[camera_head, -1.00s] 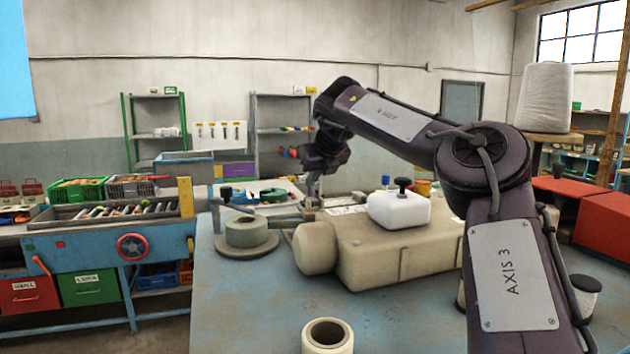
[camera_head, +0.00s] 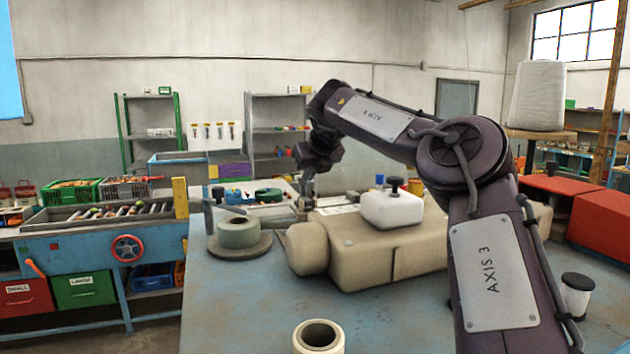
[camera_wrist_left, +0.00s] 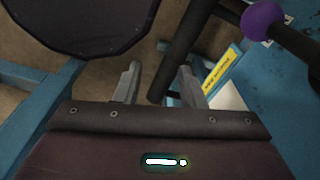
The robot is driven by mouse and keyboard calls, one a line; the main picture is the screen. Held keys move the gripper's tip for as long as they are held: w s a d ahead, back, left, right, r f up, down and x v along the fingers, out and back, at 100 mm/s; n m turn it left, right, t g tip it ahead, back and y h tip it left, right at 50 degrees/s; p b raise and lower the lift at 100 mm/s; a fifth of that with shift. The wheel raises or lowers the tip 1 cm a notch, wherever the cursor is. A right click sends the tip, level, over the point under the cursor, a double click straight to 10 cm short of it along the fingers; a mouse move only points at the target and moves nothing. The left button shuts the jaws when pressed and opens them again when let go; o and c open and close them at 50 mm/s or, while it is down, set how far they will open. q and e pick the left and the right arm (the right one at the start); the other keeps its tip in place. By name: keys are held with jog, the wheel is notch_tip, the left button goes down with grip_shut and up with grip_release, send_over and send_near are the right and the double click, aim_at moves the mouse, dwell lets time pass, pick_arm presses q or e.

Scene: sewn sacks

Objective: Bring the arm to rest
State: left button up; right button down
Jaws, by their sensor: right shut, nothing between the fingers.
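My right arm (camera_head: 490,270) rises from the lower right of the head view, bends at its elbow and reaches left over the blue table. My right gripper (camera_head: 304,204) points down, shut and empty, at the far side of a beige machine-like body (camera_head: 385,262). Its tips are small and partly hidden behind the beige body, so I cannot tell whether they touch anything. My left gripper (camera_wrist_left: 159,74) shows only in the left wrist view, its two grey fingers apart with nothing gripped. A dark bar passes between or beyond the fingers.
A white block with a black knob (camera_head: 392,210) sits on the beige body. A tape roll (camera_head: 238,232), an upright cream tube (camera_head: 318,338) and a black-capped white cup (camera_head: 577,295) stand on the blue table (camera_head: 240,300). A conveyor bench (camera_head: 85,240) is left.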

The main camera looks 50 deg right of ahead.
jog(key=shift+s+a+r+b, duration=0.25)
jog(key=shift+s+r+b, duration=0.05)
jog(key=shift+r+b, duration=0.25)
jog(key=b+v, duration=0.1)
jog(key=v, duration=0.5)
jog(key=shift+s+b, duration=0.2)
jog(key=shift+b, duration=0.2)
